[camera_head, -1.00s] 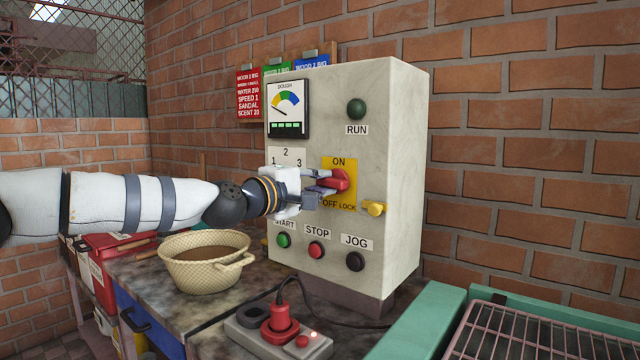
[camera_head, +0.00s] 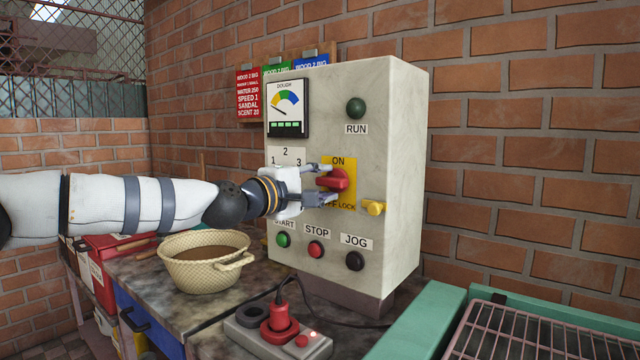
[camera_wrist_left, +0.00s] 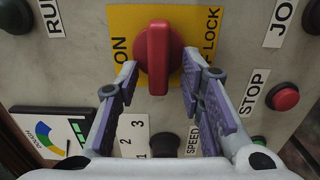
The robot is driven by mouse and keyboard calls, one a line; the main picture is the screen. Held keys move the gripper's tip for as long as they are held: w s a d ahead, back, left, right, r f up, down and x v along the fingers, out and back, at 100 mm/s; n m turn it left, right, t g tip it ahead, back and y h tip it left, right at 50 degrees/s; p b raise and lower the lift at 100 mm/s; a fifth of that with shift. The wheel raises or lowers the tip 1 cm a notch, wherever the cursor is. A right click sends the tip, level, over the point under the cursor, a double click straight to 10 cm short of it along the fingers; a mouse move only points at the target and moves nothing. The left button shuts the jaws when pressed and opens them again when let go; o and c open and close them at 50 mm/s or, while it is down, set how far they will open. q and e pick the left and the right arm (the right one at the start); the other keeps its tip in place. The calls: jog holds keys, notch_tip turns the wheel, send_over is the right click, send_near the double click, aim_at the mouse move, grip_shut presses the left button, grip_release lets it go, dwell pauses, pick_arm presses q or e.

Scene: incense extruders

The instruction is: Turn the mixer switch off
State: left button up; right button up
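The mixer switch is a red rotary knob (camera_head: 333,180) on a yellow plate (camera_head: 350,163) marked ON above and OFF LOCK below. It sits on the front of a grey control box (camera_head: 392,100). Its handle lies roughly level in the head view, between the two labels. My left gripper (camera_head: 320,183) is open at the panel, one finger above the knob and one below. In the left wrist view the red knob (camera_wrist_left: 158,58) stands between the spread fingertips (camera_wrist_left: 162,72); contact cannot be told. The lower finger hides part of OFF. My right gripper is not in view.
A yellow lock tab (camera_head: 374,208) juts out right of the plate. START (camera_head: 284,240), STOP (camera_head: 316,249) and JOG (camera_head: 355,261) buttons are below my gripper. A bowl (camera_head: 203,275) of brown stuff and a power strip (camera_head: 278,335) with a red plug are on the worktop.

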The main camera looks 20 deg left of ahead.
pick_arm(q)
jog(key=v, duration=1.2)
